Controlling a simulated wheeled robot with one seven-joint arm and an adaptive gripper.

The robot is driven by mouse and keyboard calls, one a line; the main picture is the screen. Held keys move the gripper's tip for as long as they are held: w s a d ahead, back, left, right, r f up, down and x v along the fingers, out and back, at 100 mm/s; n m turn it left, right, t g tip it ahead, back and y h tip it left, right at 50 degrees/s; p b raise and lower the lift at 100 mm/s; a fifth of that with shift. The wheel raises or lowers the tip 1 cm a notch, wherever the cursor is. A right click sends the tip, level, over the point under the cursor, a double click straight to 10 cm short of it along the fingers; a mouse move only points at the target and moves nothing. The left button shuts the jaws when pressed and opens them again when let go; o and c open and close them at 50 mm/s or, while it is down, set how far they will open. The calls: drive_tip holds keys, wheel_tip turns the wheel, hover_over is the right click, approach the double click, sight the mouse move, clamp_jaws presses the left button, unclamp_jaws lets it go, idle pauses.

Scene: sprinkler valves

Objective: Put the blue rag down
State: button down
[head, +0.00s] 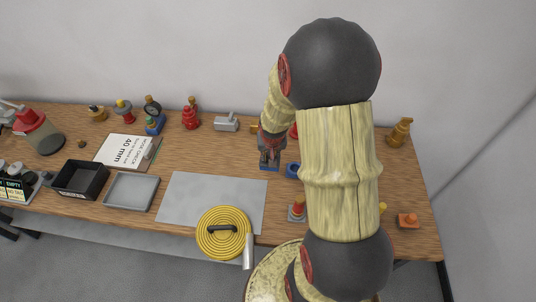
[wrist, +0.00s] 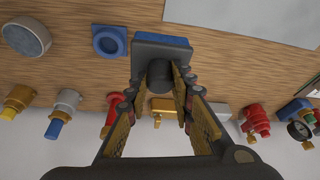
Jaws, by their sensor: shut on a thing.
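My gripper (head: 270,152) points down at the table right of the grey mat. In the wrist view my gripper (wrist: 160,82) has its fingers around the dark round knob (wrist: 160,74) of a blue-topped, dark-edged block (wrist: 165,41). The block's blue part (head: 270,168) shows just below the fingers in the head view, at or very near the tabletop; I cannot tell if it touches. No cloth-like blue rag can be made out. A blue square piece with a round recess (wrist: 109,41) lies beside the block, apart from it.
The grey mat (head: 190,198) is mostly bare; a coiled yellow hose (head: 205,238) overlaps its front edge. A grey tray (head: 130,190) and black bin (head: 75,180) stand left. Red valve (head: 191,118) and other fittings line the back.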

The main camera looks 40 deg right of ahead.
drive_tip(key=shift+w+d+f+b, duration=0.25)
drive_tip(key=shift+w+d+f, duration=0.8)
drive_tip(key=shift+f, duration=0.7)
drive_tip(key=shift+w+d+f+b, duration=0.3)
drive_tip(key=shift+w+d+f, duration=0.4)
drive_tip(key=shift+w+f, duration=0.8)
drive_tip(key=shift+w+d+f+b, duration=0.25)
drive_tip(key=shift+w+d+f, duration=0.65)
drive_tip(key=shift+f, duration=1.15)
drive_tip(key=shift+f, duration=0.1)
drive_tip(key=c, duration=1.6)
unclamp_jaws()
drive_tip(key=shift+s, duration=0.1)
drive_tip(key=shift+c, duration=0.2)
drive_tip(key=shift+o, duration=0.5)
